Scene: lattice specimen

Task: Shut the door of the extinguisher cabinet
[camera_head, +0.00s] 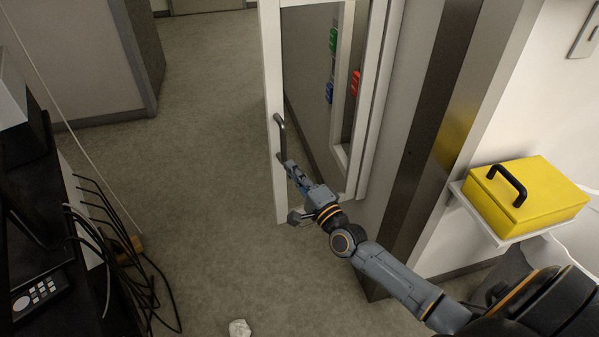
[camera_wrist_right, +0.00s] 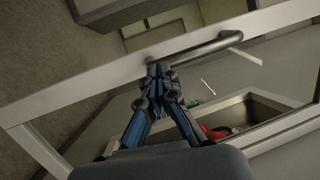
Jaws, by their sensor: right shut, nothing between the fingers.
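The extinguisher cabinet's door (camera_head: 271,70) has a white frame and a clear pane, and it stands open, out from the white cabinet frame (camera_head: 373,90). A dark bar handle (camera_head: 280,133) is on the door's outer edge; it also shows in the right wrist view (camera_wrist_right: 205,45). My right gripper (camera_head: 289,166) is shut and empty at the handle's lower end. In the right wrist view its fingertips (camera_wrist_right: 158,70) are close to one end of the handle; I cannot tell whether they touch. My left gripper is not in view.
Red (camera_head: 354,83), green (camera_head: 333,40) and blue (camera_head: 329,92) items show around the cabinet opening. A yellow box (camera_head: 527,197) sits on a small wall shelf at the right. A dark rack with cables (camera_head: 90,225) stands at the left. Crumpled paper (camera_head: 239,328) lies on the otherwise open floor.

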